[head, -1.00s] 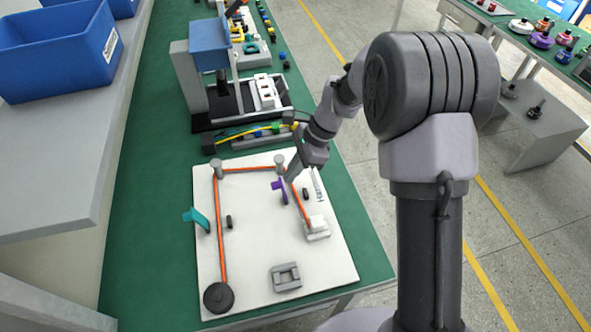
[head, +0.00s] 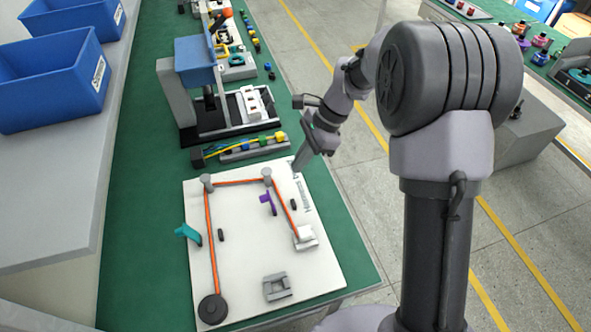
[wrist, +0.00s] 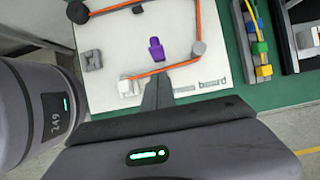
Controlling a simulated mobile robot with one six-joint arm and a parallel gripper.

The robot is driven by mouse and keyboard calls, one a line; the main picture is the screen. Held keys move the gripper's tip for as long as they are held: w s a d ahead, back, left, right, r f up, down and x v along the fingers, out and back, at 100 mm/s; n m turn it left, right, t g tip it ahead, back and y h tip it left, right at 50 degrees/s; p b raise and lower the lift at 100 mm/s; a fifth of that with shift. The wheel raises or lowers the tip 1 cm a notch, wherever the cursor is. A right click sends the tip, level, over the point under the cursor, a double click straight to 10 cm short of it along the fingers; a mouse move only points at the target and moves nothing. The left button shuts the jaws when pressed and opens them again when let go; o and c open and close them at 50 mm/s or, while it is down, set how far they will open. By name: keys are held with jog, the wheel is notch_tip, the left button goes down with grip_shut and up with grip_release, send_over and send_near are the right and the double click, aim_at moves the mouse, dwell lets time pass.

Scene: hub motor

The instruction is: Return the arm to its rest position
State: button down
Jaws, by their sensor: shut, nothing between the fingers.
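My gripper (head: 299,166) is shut and empty, held above the back right edge of the white board (head: 244,262). In the wrist view the closed fingers (wrist: 157,88) point toward the board. An orange cord (head: 212,245) runs around two grey posts, from a dark round disc (head: 212,309) to a white block (head: 305,236). A purple piece (head: 268,202) stands inside the cord's loop; it also shows in the wrist view (wrist: 156,48). A teal piece (head: 189,234) stands at the board's left side. A grey bracket (head: 277,287) sits near the front.
A fixture with a blue panel (head: 195,60) and a strip with coloured connectors (head: 250,147) stand behind the board on the green bench (head: 140,230). Blue bins (head: 55,80) stand on the left shelf. The floor (head: 345,215) right of the bench is clear.

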jog(key=s+d+r+n+t+h+b, duration=0.1)
jog(key=s+d+r+n, duration=0.15)
jog(key=r, duration=0.35)
jog(key=s+d+r+n+t, duration=0.1)
jog(key=s+r, duration=0.3)
jog(key=r, duration=0.1)
jog(key=s+d+r+n+t+h+b, duration=0.1)
jog(key=s+d+n+t, duration=0.1)
jog(key=s, duration=0.6)
jog(key=s+d+r+n+t+h+b, duration=0.1)
jog(key=s+d+n+t, duration=0.2)
jog(key=s, duration=0.6)
jog(key=shift+r+n, duration=0.4)
jog(key=shift+n, duration=0.55)
